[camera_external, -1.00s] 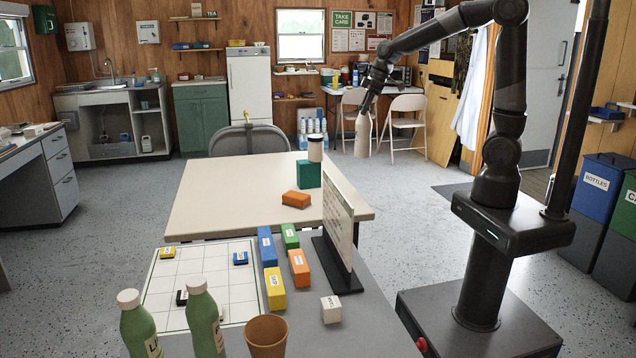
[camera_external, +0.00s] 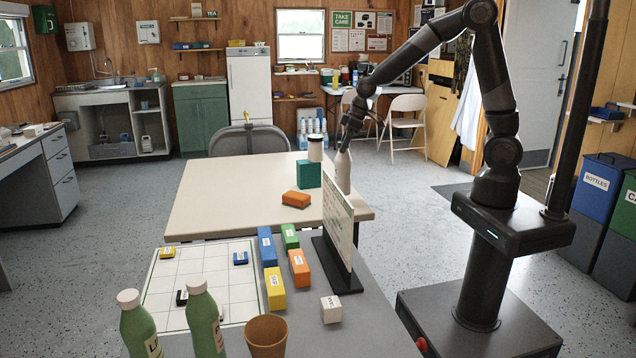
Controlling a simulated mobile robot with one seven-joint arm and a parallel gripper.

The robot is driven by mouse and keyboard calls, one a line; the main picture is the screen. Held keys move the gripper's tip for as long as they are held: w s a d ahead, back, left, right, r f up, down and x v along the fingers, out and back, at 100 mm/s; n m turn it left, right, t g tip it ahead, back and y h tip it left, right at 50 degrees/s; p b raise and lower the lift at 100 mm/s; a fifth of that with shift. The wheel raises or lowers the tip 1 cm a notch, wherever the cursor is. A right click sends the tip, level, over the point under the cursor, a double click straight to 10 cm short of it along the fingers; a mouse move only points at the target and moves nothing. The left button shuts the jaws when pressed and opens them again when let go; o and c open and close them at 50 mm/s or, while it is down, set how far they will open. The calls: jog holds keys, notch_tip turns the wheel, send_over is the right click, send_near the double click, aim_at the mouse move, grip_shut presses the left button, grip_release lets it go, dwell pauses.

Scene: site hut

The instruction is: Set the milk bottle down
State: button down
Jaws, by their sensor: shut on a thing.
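The white milk bottle (camera_external: 343,171) is upright at the right part of the far cream table (camera_external: 225,190), behind the standing sign board. My gripper (camera_external: 345,143) is shut on the bottle near its top. The board hides the bottle's lower end, so I cannot tell whether it touches the table top.
A teal block (camera_external: 308,174) with a white, dark-lidded jar (camera_external: 315,148) on it stands just left of the bottle. The sign board (camera_external: 338,220) stands in front on the grey table. The cream table's left half is clear.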

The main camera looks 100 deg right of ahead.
aim_at(343, 155)
jog(key=shift+w+a+f, duration=0.15)
jog(key=shift+w+f, duration=0.1)
jog(key=shift+f, duration=2)
jog(key=c, duration=0.9)
grip_release()
jog(key=shift+c, duration=0.2)
